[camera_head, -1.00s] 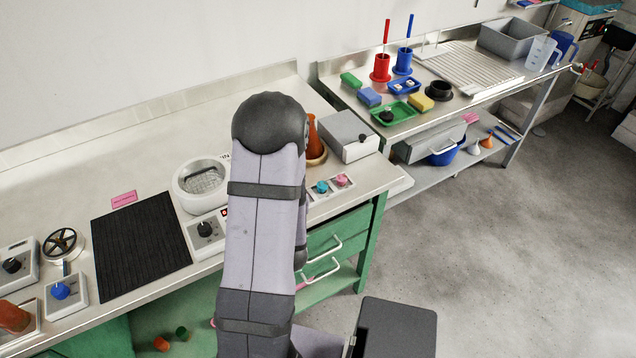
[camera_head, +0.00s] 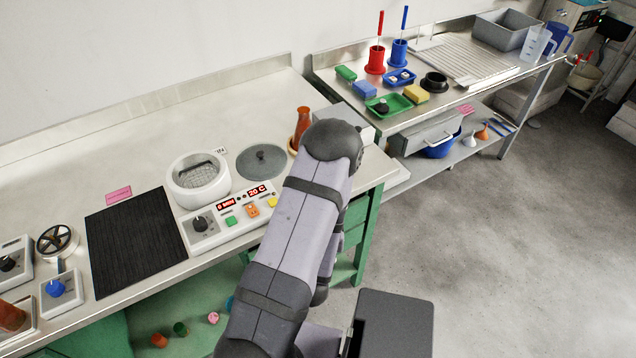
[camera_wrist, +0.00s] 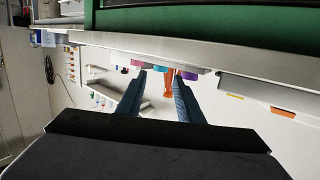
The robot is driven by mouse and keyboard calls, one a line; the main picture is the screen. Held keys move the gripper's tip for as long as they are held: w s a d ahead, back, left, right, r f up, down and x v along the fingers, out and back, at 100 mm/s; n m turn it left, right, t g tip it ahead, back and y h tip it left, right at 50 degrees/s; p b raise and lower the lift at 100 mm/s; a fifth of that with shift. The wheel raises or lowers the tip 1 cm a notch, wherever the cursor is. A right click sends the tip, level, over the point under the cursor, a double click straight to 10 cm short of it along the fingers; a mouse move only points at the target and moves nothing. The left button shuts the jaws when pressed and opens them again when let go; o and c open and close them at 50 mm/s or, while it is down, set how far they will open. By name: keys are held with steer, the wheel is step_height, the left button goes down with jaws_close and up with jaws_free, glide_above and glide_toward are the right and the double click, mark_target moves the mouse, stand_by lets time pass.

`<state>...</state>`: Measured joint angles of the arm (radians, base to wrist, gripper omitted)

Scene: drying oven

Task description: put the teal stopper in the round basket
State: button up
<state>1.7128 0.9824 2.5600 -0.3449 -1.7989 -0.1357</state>
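The round basket (camera_head: 203,176) is a mesh basket inside a white round device on the bench, open at the top. In the wrist view a small teal piece (camera_wrist: 137,64), apparently the teal stopper, sits at the bench edge beside pink and purple pieces. My arm hides that part of the bench in the head view. My gripper (camera_wrist: 155,84) has its two blue fingers apart with nothing held between them. The gripper itself is hidden behind my arm in the head view.
A grey round lid (camera_head: 262,161) lies right of the basket. A control panel (camera_head: 240,211) fronts it. An orange-brown flask (camera_head: 302,124) stands behind my arm. A black mat (camera_head: 133,240) lies left. Several coloured pieces lie on the lower shelf (camera_head: 195,335). The back-left bench is clear.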

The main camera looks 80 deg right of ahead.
steer(key=shift+w+d, duration=0.1)
steer(key=shift+d, duration=0.3)
steer(key=shift+d+b, duration=0.15)
steer(key=shift+b, duration=0.15)
steer(key=p+x, duration=0.1)
steer(key=x, duration=0.2)
steer(key=shift+w+d, duration=0.25)
steer(key=shift+d, duration=0.1)
steer(key=shift+w+d+f, duration=0.1)
steer(key=shift+d+f, duration=0.05)
steer(key=shift+d, duration=0.4)
jaws_close()
step_height(320, 180, up, 10)
stand_by(0.3)
